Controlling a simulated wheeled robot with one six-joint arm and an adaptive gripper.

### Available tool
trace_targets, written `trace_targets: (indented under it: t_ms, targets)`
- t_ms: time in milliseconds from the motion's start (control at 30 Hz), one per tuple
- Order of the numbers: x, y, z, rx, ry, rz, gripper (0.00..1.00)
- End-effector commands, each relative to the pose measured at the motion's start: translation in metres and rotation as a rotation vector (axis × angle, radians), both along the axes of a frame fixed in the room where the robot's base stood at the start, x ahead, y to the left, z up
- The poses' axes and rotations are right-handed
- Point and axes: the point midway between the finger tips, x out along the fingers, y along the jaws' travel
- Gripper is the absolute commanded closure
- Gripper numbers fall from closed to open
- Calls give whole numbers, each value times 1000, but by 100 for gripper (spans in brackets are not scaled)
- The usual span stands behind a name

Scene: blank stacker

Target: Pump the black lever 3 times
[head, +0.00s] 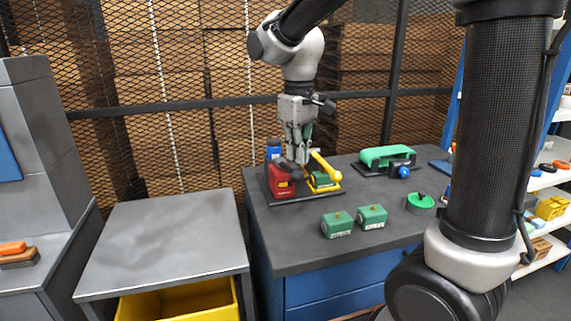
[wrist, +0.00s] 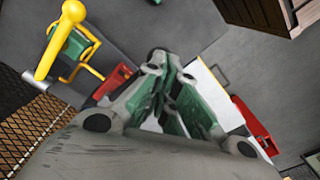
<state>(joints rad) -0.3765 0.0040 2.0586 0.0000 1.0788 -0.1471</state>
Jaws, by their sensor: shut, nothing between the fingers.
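The blank stacker stands on the dark bench top, with a red body (head: 281,187) and a yellow frame (head: 325,184) beside it. A dark bar, which looks like the black lever (head: 291,170), lies above the red body, just under my gripper (head: 302,160). In the wrist view a dark rounded end (wrist: 157,53) shows just beyond the fingertips of my gripper (wrist: 165,68). My fingers are shut and hold nothing. I cannot tell whether they touch the lever. A yellow handle (wrist: 50,45) with a ball end rises to the left in the wrist view.
Two green blocks (head: 337,224) (head: 372,217) stand near the bench's front edge. A green round part (head: 420,202) lies to their right. A green device with a blue knob (head: 388,157) stands behind. A lower grey table (head: 165,237) is at the left; a mesh fence is behind.

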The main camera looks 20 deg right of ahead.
Motion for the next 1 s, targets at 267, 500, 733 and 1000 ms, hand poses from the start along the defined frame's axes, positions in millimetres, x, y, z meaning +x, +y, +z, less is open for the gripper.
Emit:
trace_targets:
  t_ms: [267,500,733,1000]
  targets:
    - [0,0,-14,0,1,0,100]
    - [0,0,-32,0,1,0,100]
    - [0,0,-48,-1,2,0,100]
    - [0,0,-67,0,1,0,100]
